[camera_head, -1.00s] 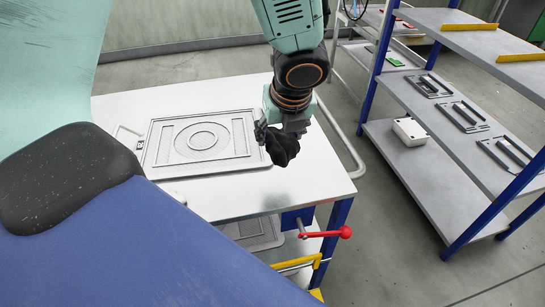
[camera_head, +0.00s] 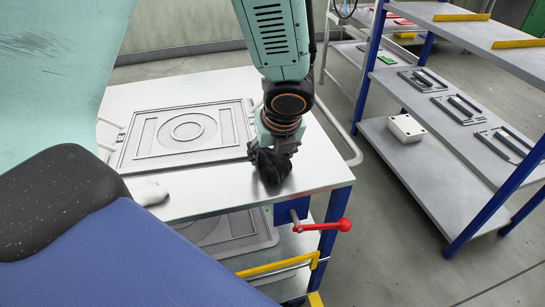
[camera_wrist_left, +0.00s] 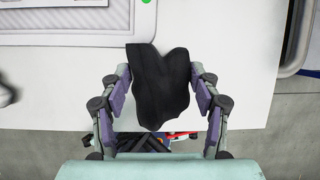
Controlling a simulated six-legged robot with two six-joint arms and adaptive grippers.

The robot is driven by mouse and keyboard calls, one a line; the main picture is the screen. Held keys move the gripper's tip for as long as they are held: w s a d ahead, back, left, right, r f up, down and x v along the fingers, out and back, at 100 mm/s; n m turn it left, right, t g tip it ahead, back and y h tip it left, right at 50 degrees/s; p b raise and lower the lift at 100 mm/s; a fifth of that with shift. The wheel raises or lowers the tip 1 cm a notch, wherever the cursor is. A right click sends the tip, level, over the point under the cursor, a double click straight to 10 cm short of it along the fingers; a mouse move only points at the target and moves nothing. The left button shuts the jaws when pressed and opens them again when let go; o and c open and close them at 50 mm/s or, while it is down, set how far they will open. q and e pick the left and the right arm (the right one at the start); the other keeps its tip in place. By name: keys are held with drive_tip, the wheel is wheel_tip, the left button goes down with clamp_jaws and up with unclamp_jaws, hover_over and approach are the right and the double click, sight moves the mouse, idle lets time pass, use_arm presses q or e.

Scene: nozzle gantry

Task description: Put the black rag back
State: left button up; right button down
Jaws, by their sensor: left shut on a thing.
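The black rag (camera_head: 270,167) hangs crumpled from my left gripper (camera_head: 275,150), over the front right part of the metal table top (camera_head: 315,170). In the left wrist view the rag (camera_wrist_left: 158,80) hangs between the two fingers of my left gripper (camera_wrist_left: 160,100), which is shut on it. The rag covers part of the table's front edge in that view. I cannot tell whether its lower end touches the table. My right gripper is not in view.
A grey tray with a ring pattern (camera_head: 222,141) lies on the table, left of the rag. A red crank handle (camera_head: 344,225) sticks out below the front edge. A blue-post shelf (camera_head: 440,150) at the right holds black frames and a white box (camera_head: 406,128). A small pale object (camera_head: 147,192) lies at the left front.

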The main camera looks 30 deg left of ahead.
use_arm(q)
drive_tip(key=shift+s+r, duration=0.1)
drive_tip(key=shift+s, duration=0.05)
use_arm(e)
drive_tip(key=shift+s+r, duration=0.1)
use_arm(q)
drive_tip(key=o, duration=1.1)
